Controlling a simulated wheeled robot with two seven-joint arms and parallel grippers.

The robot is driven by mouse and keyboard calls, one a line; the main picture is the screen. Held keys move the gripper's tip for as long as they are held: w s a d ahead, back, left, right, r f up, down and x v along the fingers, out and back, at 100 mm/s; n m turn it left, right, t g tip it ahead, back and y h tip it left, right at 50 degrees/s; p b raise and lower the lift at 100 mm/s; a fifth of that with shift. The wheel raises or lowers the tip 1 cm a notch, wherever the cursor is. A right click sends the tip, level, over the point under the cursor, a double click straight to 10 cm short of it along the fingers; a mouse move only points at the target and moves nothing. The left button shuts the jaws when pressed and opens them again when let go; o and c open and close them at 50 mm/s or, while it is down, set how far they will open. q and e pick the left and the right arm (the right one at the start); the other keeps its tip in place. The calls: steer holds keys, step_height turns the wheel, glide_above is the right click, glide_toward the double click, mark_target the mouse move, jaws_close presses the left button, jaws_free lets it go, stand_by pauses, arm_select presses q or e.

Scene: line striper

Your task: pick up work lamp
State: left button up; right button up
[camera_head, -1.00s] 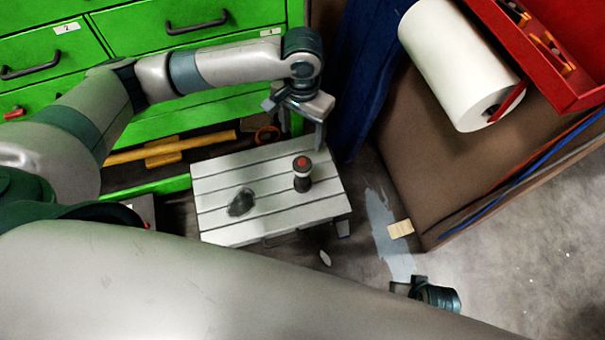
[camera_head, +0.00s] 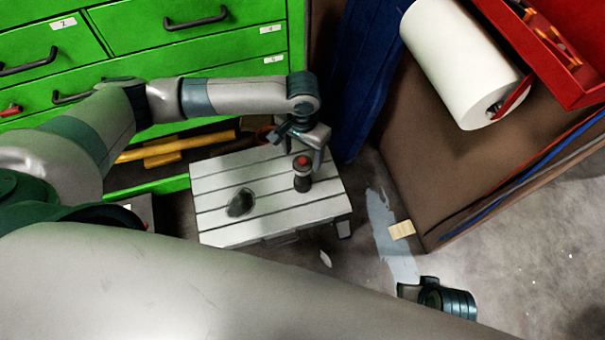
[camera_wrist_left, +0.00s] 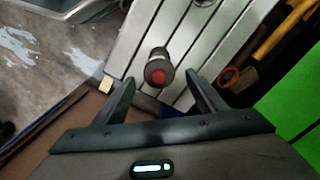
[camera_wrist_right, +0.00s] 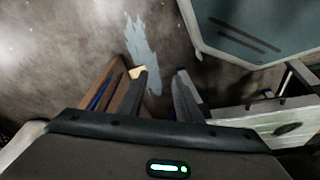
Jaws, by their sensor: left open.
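The work lamp (camera_head: 302,175) looks like a short dark cylinder with a pale band and a red top. It stands upright on a slatted grey platform (camera_head: 240,220). My left gripper (camera_head: 302,150) is open just behind and above the lamp. In the left wrist view the lamp (camera_wrist_left: 157,70) shows just ahead of the gap between the open fingertips (camera_wrist_left: 161,82), apart from both fingers. My right gripper (camera_wrist_right: 160,75) is open and empty over the floor. In the head view it shows only partly (camera_head: 435,295), behind my arm.
A dark lump or stain (camera_head: 241,203) is on the platform left of the lamp. A green drawer cabinet (camera_head: 250,45) stands behind, with a yellow-handled tool (camera_head: 190,145) low before it. A brown cabinet (camera_head: 420,150) with a white roll (camera_head: 465,65) stands right.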

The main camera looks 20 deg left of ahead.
mark_target(302, 161)
arm_select(q)
steer(key=shift+f, duration=0.1)
arm_select(e)
steer(key=shift+f, duration=0.1)
arm_select(q)
steer(key=shift+f, duration=0.3)
step_height(302, 161, down, 3)
steer(key=shift+s+f+b, duration=0.1)
steer(key=shift+b, duration=0.25)
steer(key=shift+f, duration=0.6)
arm_select(e)
steer(key=shift+s+a+r, duration=0.2)
steer(key=shift+s+r, duration=0.15)
steer(key=shift+r, duration=0.35)
steer(key=shift+w+f, duration=0.1)
arm_select(q)
jaws_close()
steer(key=shift+r, duration=0.1)
